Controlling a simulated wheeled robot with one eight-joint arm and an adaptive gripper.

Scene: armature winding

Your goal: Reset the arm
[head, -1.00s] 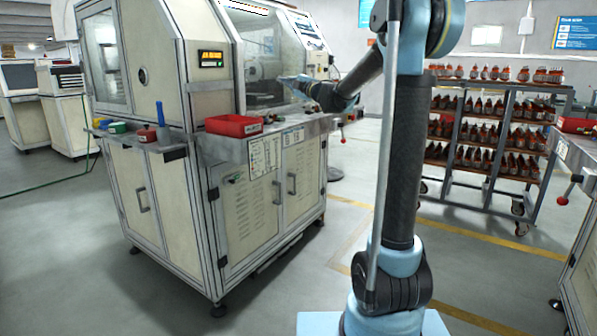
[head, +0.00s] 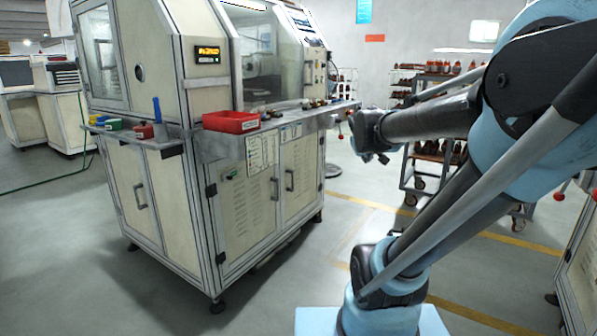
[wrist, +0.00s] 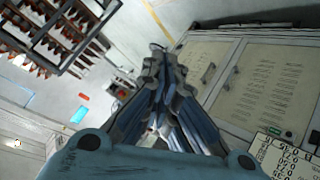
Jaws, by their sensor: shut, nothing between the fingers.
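My arm leans to the right in the head view, with its forearm reaching back left. My gripper is at the end of it, small and dark in the head view, in open air to the right of the cream winding machine (head: 245,190) and clear of its shelf (head: 215,146). In the wrist view my gripper (wrist: 160,62) has its blue-grey fingers together, with nothing held. The wrist view also shows the machine's cabinet doors (wrist: 270,85) to the right of the fingers, tilted in the picture.
A red bin (head: 231,122) and small parts rest on the machine's shelf. A blue bottle (head: 158,112) stands at its left. A rack of copper-coloured armatures (wrist: 68,35) stands behind my arm. Grey floor is open between machine and rack.

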